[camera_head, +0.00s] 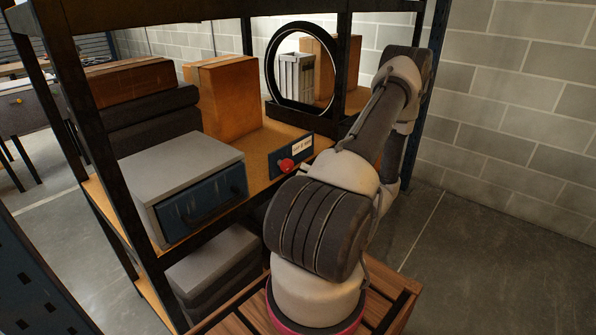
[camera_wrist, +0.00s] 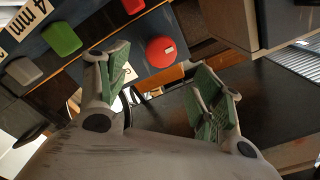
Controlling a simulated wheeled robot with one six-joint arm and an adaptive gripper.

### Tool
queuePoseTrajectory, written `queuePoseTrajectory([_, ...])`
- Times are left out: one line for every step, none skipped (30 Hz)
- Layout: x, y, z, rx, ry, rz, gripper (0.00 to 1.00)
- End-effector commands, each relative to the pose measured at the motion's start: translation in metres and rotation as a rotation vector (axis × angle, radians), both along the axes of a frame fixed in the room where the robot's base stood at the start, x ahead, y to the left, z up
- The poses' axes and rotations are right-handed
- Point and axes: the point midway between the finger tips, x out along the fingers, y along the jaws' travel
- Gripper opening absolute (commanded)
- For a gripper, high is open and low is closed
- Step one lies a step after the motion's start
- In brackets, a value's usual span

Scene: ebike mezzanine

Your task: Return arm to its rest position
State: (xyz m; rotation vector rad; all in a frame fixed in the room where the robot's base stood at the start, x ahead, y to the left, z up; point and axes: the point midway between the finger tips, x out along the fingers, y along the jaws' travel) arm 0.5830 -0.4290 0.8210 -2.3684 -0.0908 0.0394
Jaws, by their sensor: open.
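My gripper (camera_wrist: 165,95) shows in the wrist view with its two green-padded fingers spread apart and nothing between them. In the head view my arm rises from the wooden base and reaches up and back along the right end of the shelf rack. The gripper itself is hidden there behind the arm.
A shelf rack holds a grey box with a blue front (camera_head: 205,200), a cardboard box (camera_head: 222,95), a round black-framed mirror (camera_head: 305,70) and a red button (camera_head: 286,165). Red (camera_wrist: 161,51) and green (camera_wrist: 61,39) pieces show near the fingers. Floor at right (camera_head: 480,250) is clear.

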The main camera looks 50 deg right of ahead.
Motion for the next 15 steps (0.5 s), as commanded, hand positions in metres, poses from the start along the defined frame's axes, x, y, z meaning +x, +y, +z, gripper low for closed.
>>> queuePoseTrajectory([-0.006, -0.001, 0.0, 0.0, 0.0, -0.001, 0.66])
queuePoseTrajectory([-0.009, -0.001, 0.0, 0.0, 0.0, -0.001, 0.66])
queuePoseTrajectory([-0.012, -0.001, 0.0, 0.0, 0.0, -0.001, 0.66])
queuePoseTrajectory([-0.014, -0.001, 0.0, -0.001, 0.0, -0.001, 0.66])
queuePoseTrajectory([-0.015, -0.001, 0.0, -0.001, 0.0, 0.0, 0.66])
queuePoseTrajectory([-0.016, -0.001, 0.0, -0.001, 0.0, 0.001, 0.66])
queuePoseTrajectory([-0.016, -0.001, 0.0, -0.001, 0.0, 0.001, 0.66])
queuePoseTrajectory([-0.016, -0.001, 0.0, -0.001, 0.0, 0.001, 0.66])
queuePoseTrajectory([-0.016, -0.001, 0.0, -0.001, 0.0, 0.001, 0.66])
queuePoseTrajectory([-0.016, -0.001, 0.0, -0.001, 0.0, 0.001, 0.66])
queuePoseTrajectory([-0.016, -0.001, 0.0, -0.001, 0.0, 0.001, 0.66])
queuePoseTrajectory([-0.016, -0.001, 0.0, -0.001, 0.0, 0.001, 0.66])
queuePoseTrajectory([-0.016, -0.001, 0.0, -0.001, 0.0, 0.001, 0.66])
queuePoseTrajectory([-0.016, -0.001, 0.0, -0.001, 0.0, 0.001, 0.66])
queuePoseTrajectory([-0.016, -0.001, 0.0, -0.001, 0.0, 0.001, 0.66])
